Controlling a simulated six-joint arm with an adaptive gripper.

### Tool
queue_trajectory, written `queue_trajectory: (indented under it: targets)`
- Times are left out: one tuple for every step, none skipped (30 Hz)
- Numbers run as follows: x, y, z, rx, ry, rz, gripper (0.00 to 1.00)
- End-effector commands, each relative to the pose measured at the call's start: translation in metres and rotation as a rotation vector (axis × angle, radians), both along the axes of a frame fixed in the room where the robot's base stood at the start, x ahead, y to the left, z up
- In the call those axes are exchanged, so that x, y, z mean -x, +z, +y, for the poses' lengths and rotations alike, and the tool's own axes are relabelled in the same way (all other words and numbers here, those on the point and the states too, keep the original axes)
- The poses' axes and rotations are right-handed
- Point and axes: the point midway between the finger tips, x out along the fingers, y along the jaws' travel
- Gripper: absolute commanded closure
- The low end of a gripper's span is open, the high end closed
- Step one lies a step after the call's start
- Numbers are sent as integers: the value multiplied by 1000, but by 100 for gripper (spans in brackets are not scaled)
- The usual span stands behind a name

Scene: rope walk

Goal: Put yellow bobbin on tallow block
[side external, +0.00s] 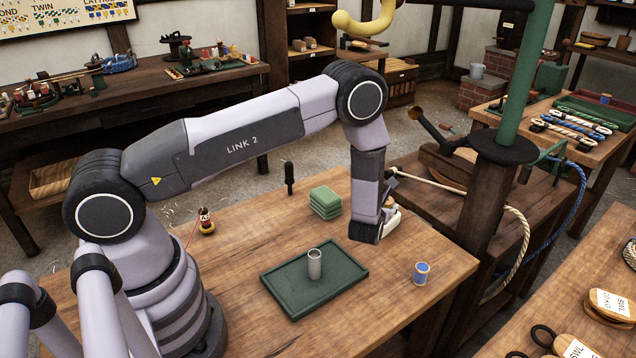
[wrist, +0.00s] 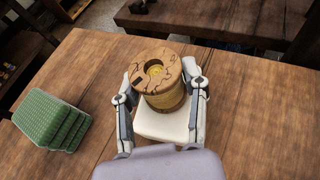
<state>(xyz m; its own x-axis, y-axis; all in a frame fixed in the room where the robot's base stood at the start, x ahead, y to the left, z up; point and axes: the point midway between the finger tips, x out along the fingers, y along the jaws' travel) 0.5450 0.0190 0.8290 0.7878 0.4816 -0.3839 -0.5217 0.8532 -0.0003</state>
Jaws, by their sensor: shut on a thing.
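The yellow bobbin (wrist: 162,98), with a wooden top flange, is upright between the fingers of my gripper (wrist: 163,92) in the wrist view. The gripper is shut on it from both sides. The white tallow block (wrist: 168,126) shows directly below and in front of the bobbin. I cannot tell whether the bobbin touches the block or hangs just above it. In the side view my gripper (side external: 388,212) is low over the far right part of the table, and my wrist hides the bobbin.
A stack of green pads (side external: 325,203) lies left of my gripper. A green tray (side external: 284,296) holds a grey cylinder (side external: 314,264). A blue bobbin (side external: 421,274) stands near the right edge, a red bobbin (side external: 206,221) near my base. A dark peg (side external: 289,178) stands at the back.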

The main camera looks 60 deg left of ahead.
Motion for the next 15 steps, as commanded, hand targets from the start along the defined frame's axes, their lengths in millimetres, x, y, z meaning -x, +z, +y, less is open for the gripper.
queue_trajectory:
  targets:
    - [0,0,0,0,0,0,85]
    - [0,0,0,0,0,0,85]
    - [0,-1,0,0,0,0,85]
    - [0,-2,0,0,0,0,85]
    - [0,-3,0,0,0,0,85]
    - [0,-3,0,0,0,0,53]
    - [0,-2,0,0,0,0,49]
    - [0,-2,0,0,0,0,45]
    - [0,-2,0,0,0,0,40]
    - [0,-2,0,0,0,0,36]
    - [0,-2,0,0,0,0,32]
    - [0,-2,0,0,0,0,31]
    - [0,-2,0,0,0,0,31]
    - [0,-2,0,0,0,0,31]
    - [0,-2,0,0,0,0,31]
